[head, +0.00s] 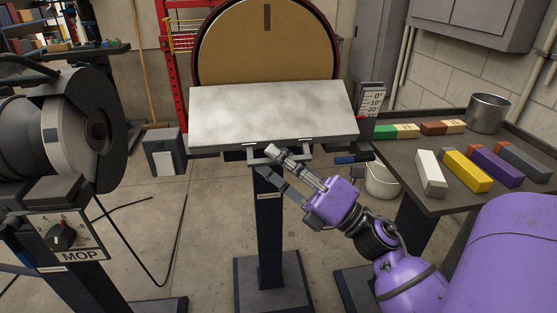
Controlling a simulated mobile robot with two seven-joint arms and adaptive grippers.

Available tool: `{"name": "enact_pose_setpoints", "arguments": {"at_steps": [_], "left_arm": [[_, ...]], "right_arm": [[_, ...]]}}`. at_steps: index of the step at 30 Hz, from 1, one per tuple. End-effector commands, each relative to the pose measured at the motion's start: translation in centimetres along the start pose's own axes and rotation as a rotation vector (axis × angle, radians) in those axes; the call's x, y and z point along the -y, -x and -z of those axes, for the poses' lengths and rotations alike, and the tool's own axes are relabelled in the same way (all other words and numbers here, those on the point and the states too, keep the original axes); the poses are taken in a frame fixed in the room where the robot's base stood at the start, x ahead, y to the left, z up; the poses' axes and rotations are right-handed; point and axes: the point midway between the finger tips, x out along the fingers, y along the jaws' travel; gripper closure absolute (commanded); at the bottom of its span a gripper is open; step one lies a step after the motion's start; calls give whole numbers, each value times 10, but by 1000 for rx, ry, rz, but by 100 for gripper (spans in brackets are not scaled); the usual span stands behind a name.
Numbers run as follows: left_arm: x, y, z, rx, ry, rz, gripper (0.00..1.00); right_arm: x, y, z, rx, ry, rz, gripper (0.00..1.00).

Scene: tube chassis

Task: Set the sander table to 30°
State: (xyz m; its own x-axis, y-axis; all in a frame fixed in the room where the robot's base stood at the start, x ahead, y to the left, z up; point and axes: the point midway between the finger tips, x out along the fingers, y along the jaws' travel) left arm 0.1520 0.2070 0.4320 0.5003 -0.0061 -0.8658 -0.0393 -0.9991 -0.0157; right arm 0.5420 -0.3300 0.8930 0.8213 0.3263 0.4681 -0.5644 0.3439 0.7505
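The sander table (270,112) is a pale, mottled slab in front of the large tan sanding disc (265,55); its top face is visible and its front edge is towards me. A scale (373,102) marked 0°, 10°, 20° stands at its right end; I cannot read the present angle. A pale bracket or handle (259,158) shows under the table's front edge. A blue-handled lever (351,159) sits below its right side. My purple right gripper (269,162) is at that bracket, fingers apart; contact is unclear. My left gripper is not in view.
A pedestal (268,235) carries the sander table. A buffing machine labelled MOP (80,140) stands at left. A side table at right holds coloured bars (466,170) and a metal pot (489,113). A white bucket (382,181) is beneath it. Floor left of the pedestal is mostly clear, with a cable.

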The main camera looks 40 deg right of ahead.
Motion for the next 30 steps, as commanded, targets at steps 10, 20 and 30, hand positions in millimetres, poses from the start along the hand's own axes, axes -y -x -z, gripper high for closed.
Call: {"name": "enact_pose_setpoints", "arguments": {"at_steps": [10, 20, 30], "left_arm": [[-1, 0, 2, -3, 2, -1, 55], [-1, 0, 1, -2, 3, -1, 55], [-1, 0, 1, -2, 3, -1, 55]], "right_arm": [[1, 52, 0, 3, -2, 6, 71], [1, 110, 0, 1, -2, 3, 71], [0, 120, 0, 0, 1, 1, 71]]}}
